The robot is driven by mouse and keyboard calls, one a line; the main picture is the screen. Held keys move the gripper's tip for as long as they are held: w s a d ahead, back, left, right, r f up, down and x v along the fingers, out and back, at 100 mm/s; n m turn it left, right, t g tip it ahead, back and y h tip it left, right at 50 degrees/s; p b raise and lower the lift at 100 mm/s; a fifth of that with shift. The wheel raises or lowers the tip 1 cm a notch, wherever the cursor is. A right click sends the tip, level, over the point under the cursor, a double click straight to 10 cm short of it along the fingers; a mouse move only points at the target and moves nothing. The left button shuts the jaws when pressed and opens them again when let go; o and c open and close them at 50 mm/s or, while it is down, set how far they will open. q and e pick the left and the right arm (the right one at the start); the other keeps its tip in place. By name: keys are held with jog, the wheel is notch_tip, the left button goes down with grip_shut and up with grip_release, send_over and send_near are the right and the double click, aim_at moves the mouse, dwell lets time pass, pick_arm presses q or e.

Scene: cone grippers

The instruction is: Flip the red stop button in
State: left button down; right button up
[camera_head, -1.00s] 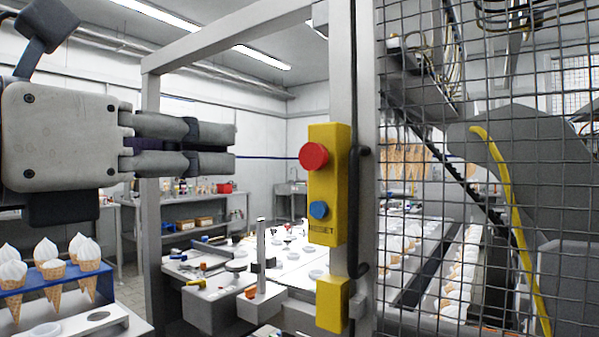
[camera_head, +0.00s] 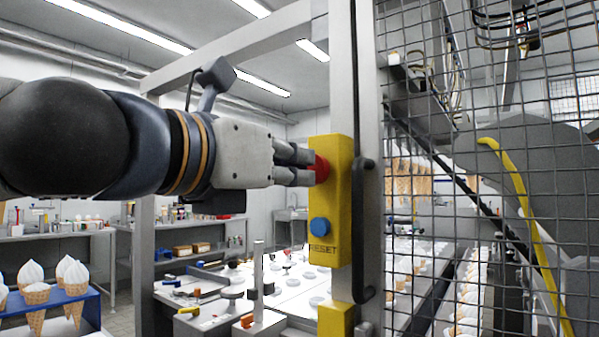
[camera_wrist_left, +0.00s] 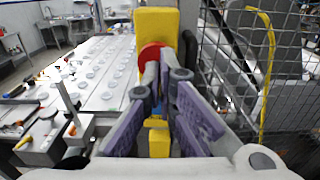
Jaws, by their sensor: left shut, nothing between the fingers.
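The red stop button (camera_head: 321,169) sits on the upper part of a yellow control box (camera_head: 330,210) fixed to a grey post. My left gripper (camera_head: 312,167) is shut and empty, with its fingertips at the button, overlapping its left side in the head view. They look to be touching it, but the exact contact is hard to tell. In the left wrist view the red button (camera_wrist_left: 150,54) shows just beyond the fingertips (camera_wrist_left: 164,72), partly hidden by them. My right gripper is not in view.
A blue button (camera_head: 320,226) sits below the red one, above the word RESET. A black handle (camera_head: 362,230) and wire mesh (camera_head: 470,200) stand to the right. Ice cream cones in a blue rack (camera_head: 60,298) are at lower left.

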pick_arm(q)
jog(key=shift+w+d, duration=0.25)
jog(key=shift+w, duration=0.1)
